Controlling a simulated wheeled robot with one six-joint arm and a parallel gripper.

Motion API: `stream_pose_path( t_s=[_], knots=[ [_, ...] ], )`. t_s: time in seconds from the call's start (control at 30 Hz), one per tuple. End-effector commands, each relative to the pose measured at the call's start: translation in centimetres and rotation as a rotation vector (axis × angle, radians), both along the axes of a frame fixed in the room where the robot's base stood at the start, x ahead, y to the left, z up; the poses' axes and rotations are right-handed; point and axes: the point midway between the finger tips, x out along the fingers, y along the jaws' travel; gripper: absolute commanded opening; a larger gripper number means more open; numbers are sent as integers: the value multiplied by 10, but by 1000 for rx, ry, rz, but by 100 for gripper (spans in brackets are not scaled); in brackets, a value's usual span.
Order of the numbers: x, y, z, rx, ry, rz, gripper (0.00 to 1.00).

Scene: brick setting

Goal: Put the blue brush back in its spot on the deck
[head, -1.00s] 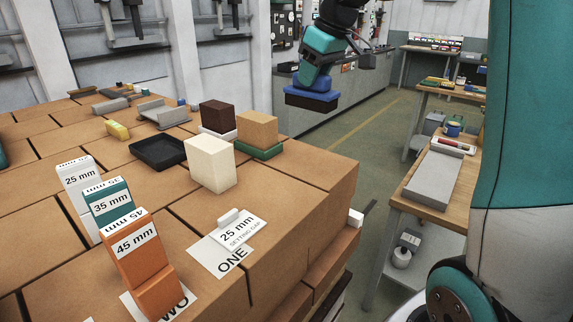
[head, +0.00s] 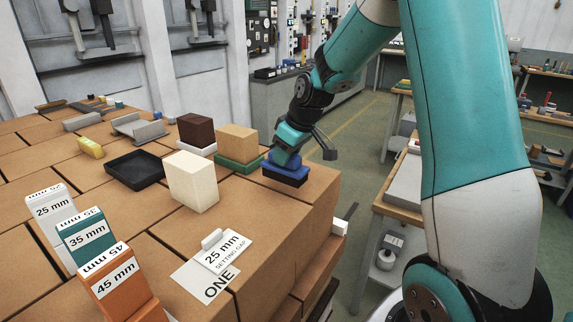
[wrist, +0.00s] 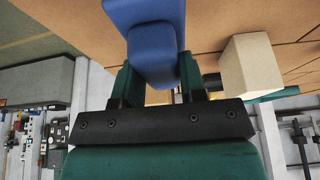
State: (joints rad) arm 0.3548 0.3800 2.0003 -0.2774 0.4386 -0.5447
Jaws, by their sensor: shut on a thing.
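The blue brush (head: 286,169) has a blue top over a dark lower part. It is upright at the right rear edge of the brick deck (head: 262,232), right of the tan block on a green base. I cannot tell whether its underside touches the deck. My gripper (head: 287,155) reaches it from above and is shut on its blue top. In the wrist view the blue brush (wrist: 145,28) sits between the two green fingers of my gripper (wrist: 155,72). The brush's dark part is hidden there.
Close left stand the tan block (head: 238,142) on its green base, a dark brown block (head: 195,130) on white, and a cream block (head: 193,182). A black tray (head: 135,168) and upright gap labels (head: 85,238) are farther left. The deck drops off to the right.

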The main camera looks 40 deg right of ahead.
Motion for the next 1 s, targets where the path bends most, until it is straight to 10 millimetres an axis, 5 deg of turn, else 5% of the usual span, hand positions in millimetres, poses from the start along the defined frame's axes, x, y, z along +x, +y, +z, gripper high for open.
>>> stream_pose_path(
  t_s=[0.23, 0.6, 0.63, 0.73, 1.0],
  knots=[
    [-1, 0, -34, 1, 4, 0, 16],
    [0, 0, -41, 0, 0, -1, 16],
    [0, 0, -41, 0, 1, -1, 40],
    [0, 0, -40, 0, 1, -1, 63],
    [0, 0, -39, 0, 1, -1, 64]
  ],
)
